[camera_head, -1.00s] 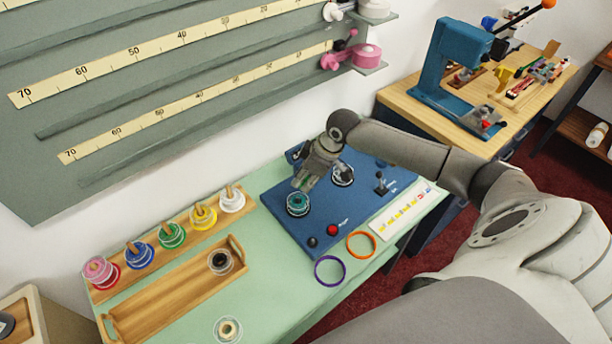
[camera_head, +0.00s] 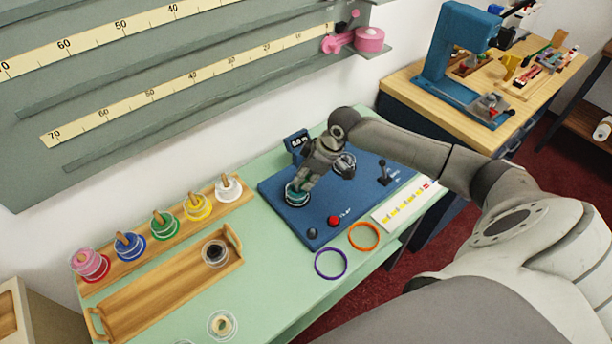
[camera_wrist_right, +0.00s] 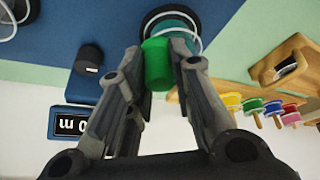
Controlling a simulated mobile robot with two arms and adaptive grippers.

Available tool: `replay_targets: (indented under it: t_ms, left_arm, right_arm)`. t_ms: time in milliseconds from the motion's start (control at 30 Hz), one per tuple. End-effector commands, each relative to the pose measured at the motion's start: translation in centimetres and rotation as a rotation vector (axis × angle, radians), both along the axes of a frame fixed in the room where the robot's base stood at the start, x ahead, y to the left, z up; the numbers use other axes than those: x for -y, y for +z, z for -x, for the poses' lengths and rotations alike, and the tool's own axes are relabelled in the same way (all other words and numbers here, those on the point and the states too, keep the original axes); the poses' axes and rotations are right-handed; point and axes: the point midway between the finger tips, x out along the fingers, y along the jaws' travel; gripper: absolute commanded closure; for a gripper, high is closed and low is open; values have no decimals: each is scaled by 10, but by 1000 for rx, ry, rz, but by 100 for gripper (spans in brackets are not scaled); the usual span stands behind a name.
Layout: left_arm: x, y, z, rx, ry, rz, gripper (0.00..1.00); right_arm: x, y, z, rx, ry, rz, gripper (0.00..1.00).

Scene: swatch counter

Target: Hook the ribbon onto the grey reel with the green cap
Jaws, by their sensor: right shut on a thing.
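A teal reel (camera_head: 297,198) with a pale rim sits on the blue board (camera_head: 333,205); in the right wrist view its teal face (camera_wrist_right: 180,22) sits on a dark base. My right gripper (camera_head: 301,183) points down at this reel. In the wrist view its fingers are shut on a green cylinder-like piece (camera_wrist_right: 157,65), at or just above the reel; contact is unclear. Whether the piece is a cap or a ribbon end cannot be told. A greyish reel (camera_head: 347,162) stands behind the gripper, partly hidden; I see no green cap on it. My left gripper is not in view.
The board carries a display (camera_head: 297,142), a red button (camera_head: 333,220) and a lever (camera_head: 384,174). Purple (camera_head: 318,270) and orange (camera_head: 351,245) rings lie in front. Coloured spools stand on a rack (camera_head: 143,257) at left, behind a wooden tray (camera_head: 165,284) holding a black spool.

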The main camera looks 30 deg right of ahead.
Motion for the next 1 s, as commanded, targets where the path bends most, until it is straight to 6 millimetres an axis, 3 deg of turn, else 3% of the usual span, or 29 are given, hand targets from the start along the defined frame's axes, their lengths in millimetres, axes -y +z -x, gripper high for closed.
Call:
replay_targets:
  t_ms: [1000]
  left_arm:
    - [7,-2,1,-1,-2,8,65]
  right_arm:
    - [0,-8,0,0,0,0,90]
